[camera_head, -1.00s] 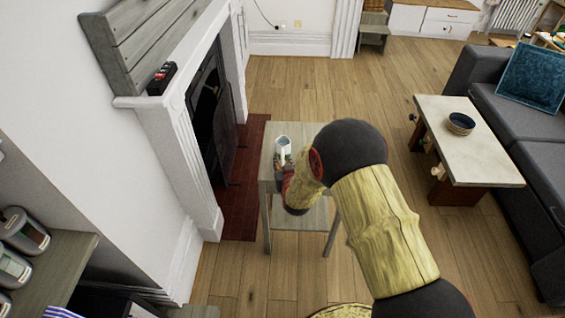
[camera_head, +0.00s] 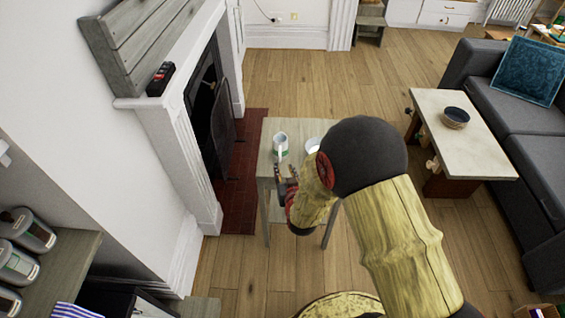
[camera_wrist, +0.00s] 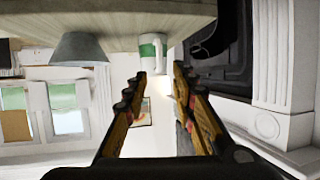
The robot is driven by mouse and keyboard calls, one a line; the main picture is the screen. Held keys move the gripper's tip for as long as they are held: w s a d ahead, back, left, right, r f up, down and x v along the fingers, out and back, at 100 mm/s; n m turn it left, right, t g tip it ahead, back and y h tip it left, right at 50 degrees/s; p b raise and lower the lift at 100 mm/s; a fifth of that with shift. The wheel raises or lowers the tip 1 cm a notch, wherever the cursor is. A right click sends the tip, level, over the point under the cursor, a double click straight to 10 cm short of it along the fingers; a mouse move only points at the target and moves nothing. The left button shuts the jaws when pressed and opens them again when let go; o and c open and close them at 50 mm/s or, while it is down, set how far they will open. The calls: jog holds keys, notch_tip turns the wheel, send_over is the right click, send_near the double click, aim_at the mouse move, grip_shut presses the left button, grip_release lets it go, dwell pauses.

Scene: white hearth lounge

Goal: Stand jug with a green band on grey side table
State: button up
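The white jug with a green band (camera_head: 280,142) stands upright on the grey side table (camera_head: 291,126). In the wrist view, which is upside down, the jug (camera_wrist: 152,47) sits on the tabletop (camera_wrist: 110,18), its handle to the right. My gripper (camera_head: 286,172) is at the table's near side, just short of the jug. In the wrist view its two fingers (camera_wrist: 160,76) are spread, with nothing between them, and the jug lies beyond their tips. My arm hides the table's right part.
A pale bowl-like vessel (camera_head: 313,144) stands right of the jug; it shows grey in the wrist view (camera_wrist: 78,48). The fireplace (camera_head: 200,110) is close on the left. A coffee table (camera_head: 470,135) with a dark bowl (camera_head: 455,118) is at the right. Floor between is clear.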

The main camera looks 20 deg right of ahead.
jog(key=s+a+r+g+y, duration=0.1)
jog(key=s+r+g, duration=0.15)
jog(key=r, duration=0.65)
jog(key=s+a+r+g+y, duration=0.1)
jog(key=s+r, duration=0.3)
jog(key=r, duration=0.5)
jog(key=s+d+r+g, duration=0.1)
jog(key=s+r, duration=0.4)
jog(key=s, duration=0.7)
jog(key=s+d+r+n+g, duration=0.1)
jog(key=s+r+g, duration=0.2)
jog(key=s, duration=0.9)
jog(key=shift+s+r+h, duration=0.25)
jog(key=shift+r+h, duration=0.15)
jog(key=shift+r, duration=0.5)
jog(key=shift+g, duration=0.25)
